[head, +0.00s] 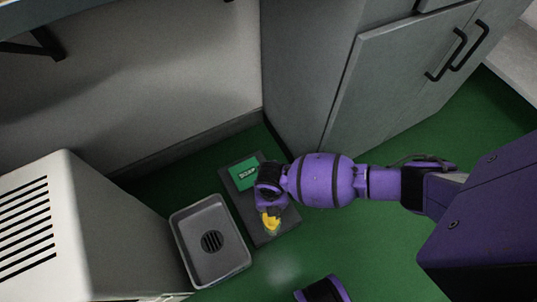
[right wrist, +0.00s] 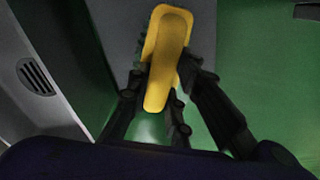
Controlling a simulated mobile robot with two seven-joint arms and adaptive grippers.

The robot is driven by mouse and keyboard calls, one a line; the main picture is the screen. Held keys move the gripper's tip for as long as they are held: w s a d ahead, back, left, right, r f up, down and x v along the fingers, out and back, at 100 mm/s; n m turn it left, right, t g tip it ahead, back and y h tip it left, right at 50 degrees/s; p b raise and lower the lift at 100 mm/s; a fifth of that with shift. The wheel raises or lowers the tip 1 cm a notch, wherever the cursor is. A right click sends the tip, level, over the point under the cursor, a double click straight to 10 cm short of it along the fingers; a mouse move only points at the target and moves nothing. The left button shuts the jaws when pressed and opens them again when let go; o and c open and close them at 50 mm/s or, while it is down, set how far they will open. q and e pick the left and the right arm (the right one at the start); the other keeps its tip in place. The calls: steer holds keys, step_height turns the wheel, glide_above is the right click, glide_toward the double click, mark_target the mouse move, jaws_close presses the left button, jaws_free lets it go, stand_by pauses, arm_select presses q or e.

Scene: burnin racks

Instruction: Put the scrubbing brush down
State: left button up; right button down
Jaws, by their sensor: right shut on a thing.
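The scrubbing brush has a yellow handle (head: 271,222), which also shows lengthwise in the right wrist view (right wrist: 168,55). My right gripper (head: 269,208) is shut on it; in the right wrist view its dark fingers (right wrist: 160,95) lie on both sides of the handle. The brush is over the dark grey mat (head: 265,235) on the green floor, near the mat's lower part. I cannot tell whether it touches the mat. The bristles are mostly hidden. A green label with pale lettering (head: 244,175) lies at the mat's upper part. My left gripper is not in view.
A grey basin with a round dark drain (head: 189,217) stands just left of the mat; its drain shows in the right wrist view (right wrist: 36,76). A pale vented cabinet (head: 95,215) is farther left. A grey cupboard (head: 385,85) stands behind. Green floor is clear below the mat.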

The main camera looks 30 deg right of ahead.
steer(key=shift+w+f, duration=0.2)
steer(key=shift+w, duration=0.05)
steer(key=shift+w+f, duration=0.15)
steer(key=shift+f, duration=0.05)
steer(key=f+b, duration=0.2)
steer(key=f, duration=0.1)
steer(key=shift+w+a+f, duration=0.1)
steer(key=shift+w+f, duration=0.1)
steer(key=c, duration=1.6)
jaws_free()
steer(key=shift+f, duration=0.1)
